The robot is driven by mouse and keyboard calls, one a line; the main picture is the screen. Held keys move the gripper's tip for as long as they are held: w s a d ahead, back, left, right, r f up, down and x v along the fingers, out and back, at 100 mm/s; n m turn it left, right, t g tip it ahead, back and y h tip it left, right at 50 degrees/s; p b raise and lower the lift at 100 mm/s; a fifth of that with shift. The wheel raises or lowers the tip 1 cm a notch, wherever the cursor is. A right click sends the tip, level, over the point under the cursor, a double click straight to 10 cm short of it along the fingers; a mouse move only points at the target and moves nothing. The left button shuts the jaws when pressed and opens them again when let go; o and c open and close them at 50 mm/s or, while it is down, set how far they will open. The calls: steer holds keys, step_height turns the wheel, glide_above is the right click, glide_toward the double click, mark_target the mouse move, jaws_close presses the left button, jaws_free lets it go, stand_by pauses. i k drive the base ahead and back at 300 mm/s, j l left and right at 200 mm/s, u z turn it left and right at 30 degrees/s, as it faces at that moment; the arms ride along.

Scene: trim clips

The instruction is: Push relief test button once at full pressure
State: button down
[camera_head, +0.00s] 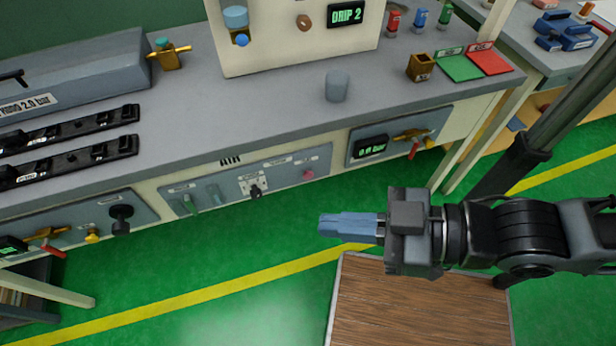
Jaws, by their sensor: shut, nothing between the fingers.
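My gripper (322,226) is shut and empty, pointing left in front of the bench, over the green floor. It is apart from the bench front. The AIR panel (222,186) on the bench front holds a round pink-red button (308,174), a black knob (256,191) and a green lever (189,202). A side panel (360,133) to its right has a yellow knob or button (428,142) beside a red-handled brass valve (411,136). A similar yellow part (92,236) sits on the left panel. The labels are too small to read, so I cannot tell which is the relief test button.
The grey benchtop (225,115) carries a grey cup (337,86), a brass box (420,67), green and red mats (461,68) and black rails (70,160). A wooden platform (400,305) lies below my arm. A dark post (545,130) stands at right.

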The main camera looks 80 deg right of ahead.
mark_target(308, 175)
steer(key=k+j, duration=0.25)
steer(key=k, duration=0.15)
steer(key=k+j, duration=0.25)
steer(key=k, duration=0.2)
steer(key=z, duration=1.85)
